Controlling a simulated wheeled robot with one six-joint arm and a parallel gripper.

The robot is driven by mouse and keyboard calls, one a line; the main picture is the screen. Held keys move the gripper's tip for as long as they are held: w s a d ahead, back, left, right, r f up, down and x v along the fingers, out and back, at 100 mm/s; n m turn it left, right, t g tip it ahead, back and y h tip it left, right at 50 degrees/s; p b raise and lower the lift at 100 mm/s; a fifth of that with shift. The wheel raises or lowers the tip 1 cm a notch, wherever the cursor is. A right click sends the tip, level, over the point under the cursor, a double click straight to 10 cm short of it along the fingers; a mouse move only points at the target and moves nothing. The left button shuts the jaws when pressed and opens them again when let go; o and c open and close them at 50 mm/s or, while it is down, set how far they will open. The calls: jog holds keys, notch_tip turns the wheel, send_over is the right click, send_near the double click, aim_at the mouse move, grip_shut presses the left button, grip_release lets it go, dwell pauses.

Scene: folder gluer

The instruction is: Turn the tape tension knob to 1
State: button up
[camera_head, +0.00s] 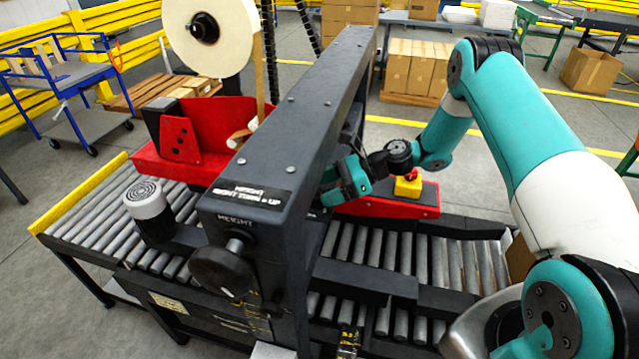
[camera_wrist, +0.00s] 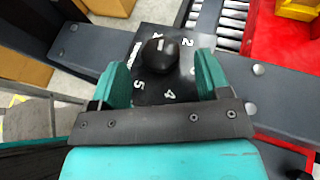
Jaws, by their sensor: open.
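The tape tension knob (camera_wrist: 160,56) is round and black, with a pale mark on its top. It sits on a dark dial plate (camera_wrist: 152,92) with white numerals; 2, 4 and 5 can be read, and one at the top is too blurred to read surely. The mark appears to point toward the top of the wrist view. My gripper (camera_wrist: 160,64) is open, its teal fingers on either side of the knob in this view; I cannot tell whether they touch it. In the head view my gripper (camera_head: 345,182) is beside the machine's dark beam, and the knob is hidden.
The dark beam (camera_head: 300,120) stands close left of my gripper. A black height handwheel (camera_head: 222,272) is on its near end. A yellow-and-red button box (camera_head: 408,184) sits right of my gripper. Roller conveyors (camera_head: 440,262) run below. A tape roll (camera_head: 215,35) is behind.

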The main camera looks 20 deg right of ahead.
jog(key=shift+x, duration=1.1)
jog(key=c, duration=0.9)
jog(key=n+g+b, duration=0.1)
jog(key=f+n+g+b, duration=0.1)
jog(key=b, duration=0.1)
jog(key=shift+w, duration=0.25)
jog(key=shift+w+r+n+g, duration=0.1)
jog(key=shift+r+n+g, duration=0.25)
jog(key=shift+n+g, duration=0.2)
jog(key=shift+r+n+g+p, duration=0.25)
jog(key=shift+r+g+p, duration=0.1)
jog(key=shift+g+p, duration=0.2)
jog(key=shift+n+g+p, duration=0.3)
jog(key=shift+p, duration=0.25)
jog(key=shift+f, duration=0.2)
